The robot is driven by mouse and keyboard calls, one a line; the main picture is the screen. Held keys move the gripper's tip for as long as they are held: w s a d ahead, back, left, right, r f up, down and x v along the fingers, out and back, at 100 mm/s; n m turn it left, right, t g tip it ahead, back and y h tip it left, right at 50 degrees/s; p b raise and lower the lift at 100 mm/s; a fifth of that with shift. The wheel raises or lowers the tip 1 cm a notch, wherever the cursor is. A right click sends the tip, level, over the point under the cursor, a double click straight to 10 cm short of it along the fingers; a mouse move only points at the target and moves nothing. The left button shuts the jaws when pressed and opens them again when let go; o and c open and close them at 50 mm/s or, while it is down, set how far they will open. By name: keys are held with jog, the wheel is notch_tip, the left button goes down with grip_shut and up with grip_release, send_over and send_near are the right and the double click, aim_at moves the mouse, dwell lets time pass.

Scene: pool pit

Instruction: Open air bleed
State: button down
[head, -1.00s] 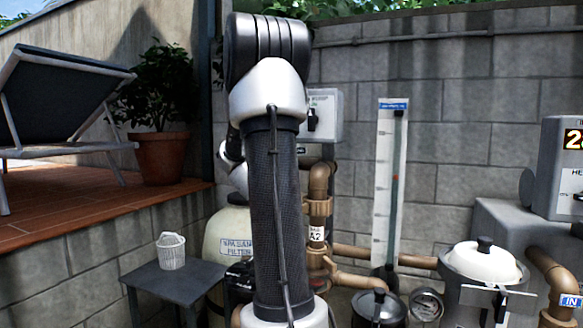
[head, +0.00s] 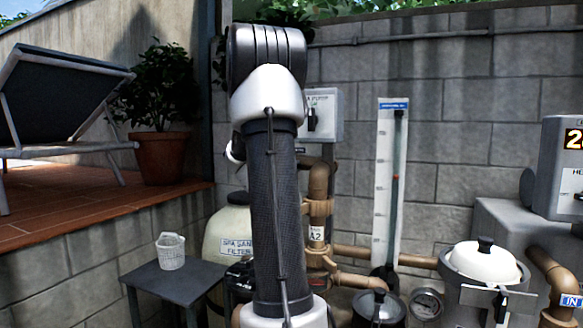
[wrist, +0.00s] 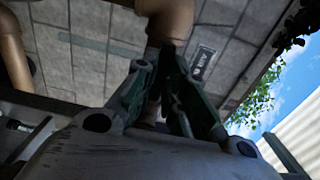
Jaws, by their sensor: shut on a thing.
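My gripper (wrist: 166,62) shows in the wrist view with its two dark green fingers drawn together. They are shut on a small part by the lower end of a brown pipe (wrist: 166,20); the fingers hide most of it, and I cannot tell its shape or whether it is the air bleed. In the head view, my arm hides my gripper. The cream spa sand filter (head: 228,222) stands behind my arm, partly covered. I cannot make out the air bleed in the head view.
Brown pipes (head: 319,190) rise right of my arm. A small table (head: 172,285) with a white basket (head: 171,252) stands left. A white-lidded pot (head: 483,263) and a heater (head: 565,165) are right. A block wall (head: 470,120) closes off the back.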

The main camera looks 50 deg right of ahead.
jog(key=n, duration=1.8)
jog(key=shift+n, duration=0.3)
jog(key=c, duration=1.4)
grip_release()
jog(key=shift+o, duration=0.2)
jog(key=v, duration=0.7)
